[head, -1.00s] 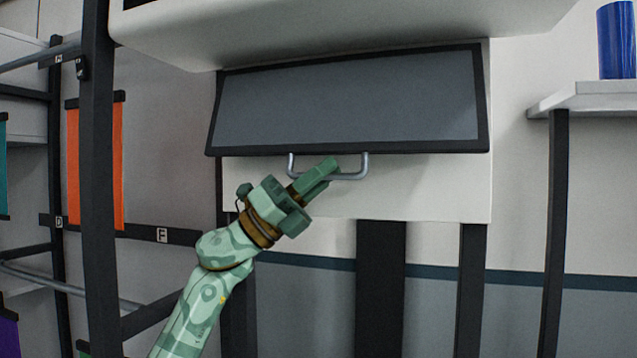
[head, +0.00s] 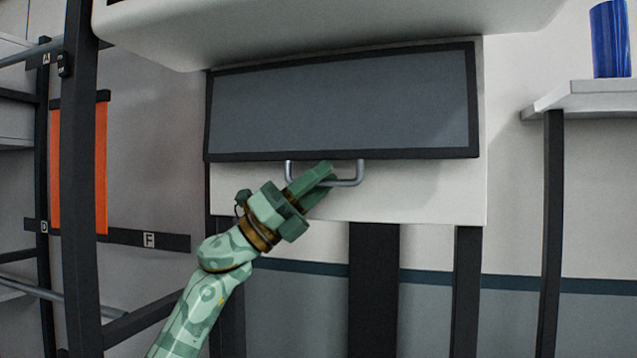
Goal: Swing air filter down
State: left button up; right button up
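The air filter is a wide grey panel (head: 345,105) with a dark frame, hinged under the white hood. It leans slightly out from the white wall plate behind it. A U-shaped metal handle (head: 352,182) hangs from its lower edge. My green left gripper (head: 318,182) reaches up from the lower left, with its fingers around the handle's bar near the middle. It appears shut on the bar; the fingers hide part of it. My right gripper is not in view.
The white hood (head: 330,25) overhangs the panel. Dark posts (head: 373,290) stand below and beside it. At right, a white shelf (head: 590,98) holds a blue cylinder (head: 611,40). At left are a dark rack (head: 80,180) and an orange banner (head: 78,170).

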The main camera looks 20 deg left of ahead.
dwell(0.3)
pick_arm(q)
jog(key=b+v, duration=0.1)
jog(key=v, duration=1.5)
jog(key=shift+a+f, duration=0.1)
jog(key=shift+f, duration=0.05)
